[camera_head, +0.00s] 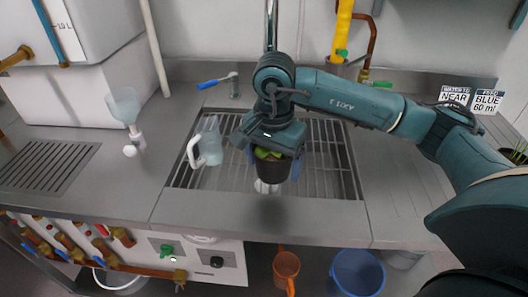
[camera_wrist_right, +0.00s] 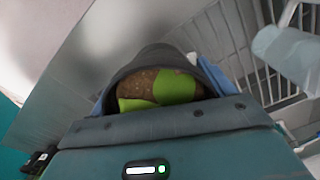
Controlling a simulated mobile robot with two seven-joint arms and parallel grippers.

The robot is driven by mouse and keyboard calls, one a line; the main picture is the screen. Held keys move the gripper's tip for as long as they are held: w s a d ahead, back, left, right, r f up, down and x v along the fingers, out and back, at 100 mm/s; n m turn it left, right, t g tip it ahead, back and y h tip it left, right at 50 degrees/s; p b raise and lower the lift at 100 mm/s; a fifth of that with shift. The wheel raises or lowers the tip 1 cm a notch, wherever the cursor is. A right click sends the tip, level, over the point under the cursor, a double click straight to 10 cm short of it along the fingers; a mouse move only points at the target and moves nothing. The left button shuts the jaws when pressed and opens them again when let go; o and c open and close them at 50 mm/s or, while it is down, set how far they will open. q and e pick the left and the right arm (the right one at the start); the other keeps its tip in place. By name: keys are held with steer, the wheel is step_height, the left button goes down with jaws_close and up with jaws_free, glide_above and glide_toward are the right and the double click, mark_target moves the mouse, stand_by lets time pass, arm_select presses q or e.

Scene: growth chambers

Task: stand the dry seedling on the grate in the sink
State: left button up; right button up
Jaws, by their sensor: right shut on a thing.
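The seedling is a dark pot (camera_head: 270,174) with green leaves (camera_head: 266,153) at its top. My right gripper (camera_head: 273,160) is shut on the pot, with blue finger pads at its sides. The pot is over the front middle of the sink's grate (camera_head: 335,165); I cannot tell whether its base touches the bars. In the right wrist view the pot's dark rim (camera_wrist_right: 150,59), brown soil (camera_wrist_right: 143,83) and green leaves (camera_wrist_right: 175,87) show just beyond the gripper; the pot's lower part is hidden. My left gripper is not in view.
A clear jug (camera_head: 210,145) with a white handle stands at the grate's left part, left of the pot. A tap with a blue lever (camera_head: 212,83) is behind it. The grate's right part is clear.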

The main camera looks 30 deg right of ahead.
steer(key=w+d+r+m+b, duration=0.1)
steer(key=w+d+m+b, duration=0.2)
steer(key=m, duration=1.3)
steer(key=w+d+r+m+b, duration=0.1)
steer(key=w+d+m+b, duration=0.3)
steer(key=m, duration=1.1)
steer(key=f, duration=0.3)
steer(key=d+f+p, duration=0.1)
steer(key=f, duration=0.2)
steer(key=f+p, duration=0.1)
steer(key=f, duration=0.2)
steer(key=shift+s+d+f, duration=0.15)
steer(key=shift+s, duration=0.15)
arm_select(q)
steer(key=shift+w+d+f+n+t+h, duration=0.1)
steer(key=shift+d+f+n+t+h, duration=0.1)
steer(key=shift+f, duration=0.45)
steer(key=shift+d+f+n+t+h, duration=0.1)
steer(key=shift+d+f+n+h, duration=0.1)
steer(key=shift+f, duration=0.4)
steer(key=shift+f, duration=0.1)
